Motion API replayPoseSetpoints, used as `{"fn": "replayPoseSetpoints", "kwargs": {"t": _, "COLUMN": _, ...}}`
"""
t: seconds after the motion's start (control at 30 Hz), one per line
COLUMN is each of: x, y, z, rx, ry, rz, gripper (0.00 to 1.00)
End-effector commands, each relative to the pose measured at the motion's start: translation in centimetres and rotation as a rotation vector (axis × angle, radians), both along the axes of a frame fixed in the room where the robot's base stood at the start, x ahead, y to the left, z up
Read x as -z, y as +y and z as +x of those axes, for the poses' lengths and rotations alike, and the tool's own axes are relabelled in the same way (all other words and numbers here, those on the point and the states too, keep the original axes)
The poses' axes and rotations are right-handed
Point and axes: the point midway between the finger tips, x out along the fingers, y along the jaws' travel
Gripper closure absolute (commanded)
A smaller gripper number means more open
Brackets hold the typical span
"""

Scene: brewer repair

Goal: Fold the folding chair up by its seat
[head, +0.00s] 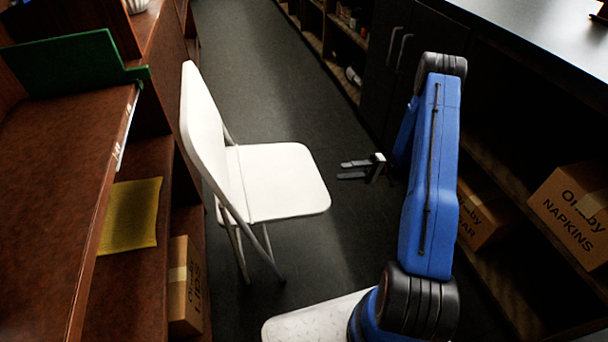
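A white folding chair stands unfolded and upright on the dark floor in the head view. Its seat (278,180) is down and level, and its backrest (203,125) is at the left, close to the brown shelf. Its grey legs (262,250) are spread below. My gripper (341,171) is to the right of the seat's front edge and points left at it. Its two fingers are apart, with nothing seen between them. A small gap shows between fingertips and seat in the picture; their height relative to the seat is hard to tell.
Brown shelving (60,180) with a yellow cloth (130,216) and a carton (184,285) lines the left. A dark counter (545,35) with shelves and cartons (575,212) lines the right. The aisle floor (265,75) beyond the chair is clear.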

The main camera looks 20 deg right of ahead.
Motion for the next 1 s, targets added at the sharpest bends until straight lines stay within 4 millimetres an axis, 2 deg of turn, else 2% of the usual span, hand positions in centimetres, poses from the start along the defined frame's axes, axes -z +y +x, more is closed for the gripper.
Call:
{"fn": "replayPoseSetpoints", "kwargs": {"t": 0.17, "x": -0.3, "y": 1.5, "z": 0.0, "rx": 0.000, "ry": 0.000, "rz": 0.000, "gripper": 0.62}}
{"fn": "replayPoseSetpoints", "kwargs": {"t": 0.8, "x": -2.1, "y": 12.5, "z": -0.2, "rx": -0.003, "ry": 0.001, "rz": 0.000, "gripper": 0.62}}
{"fn": "replayPoseSetpoints", "kwargs": {"t": 1.0, "x": -2.6, "y": 15.4, "z": -0.1, "rx": -0.002, "ry": 0.001, "rz": -0.001, "gripper": 0.62}}
